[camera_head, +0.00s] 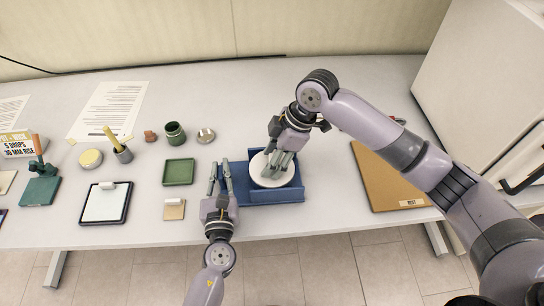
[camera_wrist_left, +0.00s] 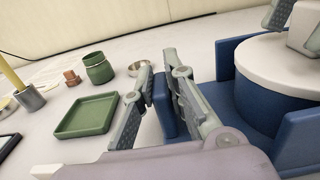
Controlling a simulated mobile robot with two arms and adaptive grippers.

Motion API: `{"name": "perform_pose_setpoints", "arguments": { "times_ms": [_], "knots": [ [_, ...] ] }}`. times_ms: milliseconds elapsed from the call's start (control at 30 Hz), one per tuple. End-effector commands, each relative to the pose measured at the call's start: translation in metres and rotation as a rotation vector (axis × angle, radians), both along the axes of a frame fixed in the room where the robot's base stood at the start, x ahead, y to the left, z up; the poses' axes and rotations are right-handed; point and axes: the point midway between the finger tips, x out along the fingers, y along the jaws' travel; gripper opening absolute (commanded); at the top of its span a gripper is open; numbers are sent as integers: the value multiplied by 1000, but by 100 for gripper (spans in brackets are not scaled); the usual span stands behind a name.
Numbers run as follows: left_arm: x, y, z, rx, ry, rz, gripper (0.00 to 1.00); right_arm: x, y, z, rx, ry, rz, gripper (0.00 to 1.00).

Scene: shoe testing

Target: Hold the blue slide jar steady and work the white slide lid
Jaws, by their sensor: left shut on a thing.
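The white slide lid (camera_head: 268,182) sits on top of the round blue slide jar (camera_wrist_left: 255,98), which stands in a blue holder (camera_head: 284,196) near the table's front edge. My left gripper (camera_head: 219,172) is at the holder's left end, shut on an upright blue plate (camera_wrist_left: 163,106) between its fingers. My right gripper (camera_head: 279,163) is over the lid from above, its fingers down at the lid's top. In the left wrist view its fingers stand beside a pale knob (camera_wrist_left: 303,25); whether they press on it is unclear. The lid looks level.
A green tray (camera_head: 178,172), a green jar (camera_head: 175,134) and a small metal dish (camera_head: 206,135) stand left of the holder. A small tan pad (camera_head: 174,209) lies near the front edge. A brown board (camera_head: 390,180) lies to the right, partly under my right arm.

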Motion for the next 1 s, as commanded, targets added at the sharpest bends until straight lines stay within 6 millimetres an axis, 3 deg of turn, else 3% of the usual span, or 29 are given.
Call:
{"name": "perform_pose_setpoints", "arguments": {
  "times_ms": [667, 1000],
  "knots": [
    [0, -1, 0, 1, 1, -2, 0, 1, 0, 1, 0, -2, -1, 1],
    [0, -1, 0, 1, 1, -2, 0, 1, 0, 1, 0, -3, -1, 0]
  ]
}}
